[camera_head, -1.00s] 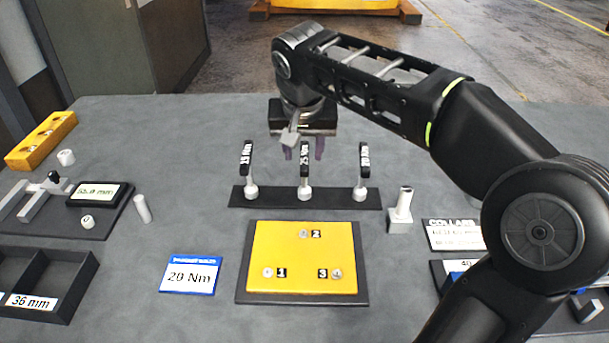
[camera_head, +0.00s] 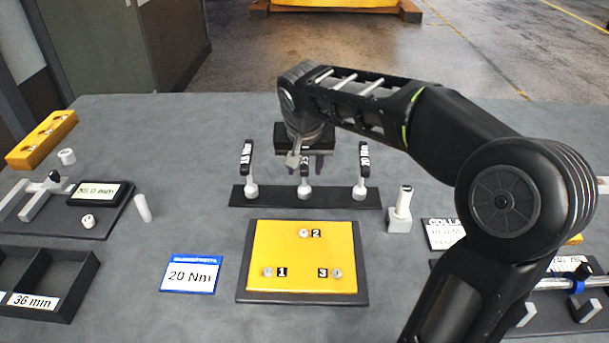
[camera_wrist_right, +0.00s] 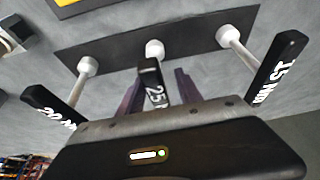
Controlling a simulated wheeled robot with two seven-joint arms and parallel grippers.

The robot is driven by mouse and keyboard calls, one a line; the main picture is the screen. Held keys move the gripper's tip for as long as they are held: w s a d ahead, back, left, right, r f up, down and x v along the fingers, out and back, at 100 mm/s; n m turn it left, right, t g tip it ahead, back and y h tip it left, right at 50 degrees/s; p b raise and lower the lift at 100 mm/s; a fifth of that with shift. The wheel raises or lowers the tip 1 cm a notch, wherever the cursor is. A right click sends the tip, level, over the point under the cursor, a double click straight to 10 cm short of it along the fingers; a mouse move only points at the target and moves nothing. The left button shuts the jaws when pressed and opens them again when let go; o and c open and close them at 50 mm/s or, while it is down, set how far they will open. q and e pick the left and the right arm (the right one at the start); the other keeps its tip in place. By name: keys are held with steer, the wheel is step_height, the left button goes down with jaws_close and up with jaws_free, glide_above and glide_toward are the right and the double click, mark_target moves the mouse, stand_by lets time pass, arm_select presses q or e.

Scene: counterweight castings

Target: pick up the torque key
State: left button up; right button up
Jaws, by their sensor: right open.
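Three torque keys with black handles stand upright in a dark rack (camera_head: 277,197): the 15 Nm key (camera_head: 247,160) on the left, the 25 Nm key (camera_head: 305,189) in the middle and the 20 Nm key (camera_head: 364,162) on the right. My right gripper (camera_head: 305,168) is open at the middle key. In the wrist view its purple fingers (camera_wrist_right: 158,93) stand on either side of the 25 Nm key's handle (camera_wrist_right: 150,72), with no clear contact. The gripper partly hides that handle in the head view. A blue-edged card (camera_head: 190,275) reads 20 Nm. My left gripper is out of view.
A yellow plate (camera_head: 302,255) with three numbered studs lies in front of the rack. A grey block with a post (camera_head: 400,215) stands right of it. A divided dark tray (camera_head: 85,275) and a gauge fixture (camera_head: 85,225) are at left. My right arm hides part of the right side.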

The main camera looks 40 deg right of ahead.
steer(key=shift+f, duration=0.3)
stand_by(0.4)
jaws_close()
steer(key=shift+w, duration=0.1)
stand_by(1.1)
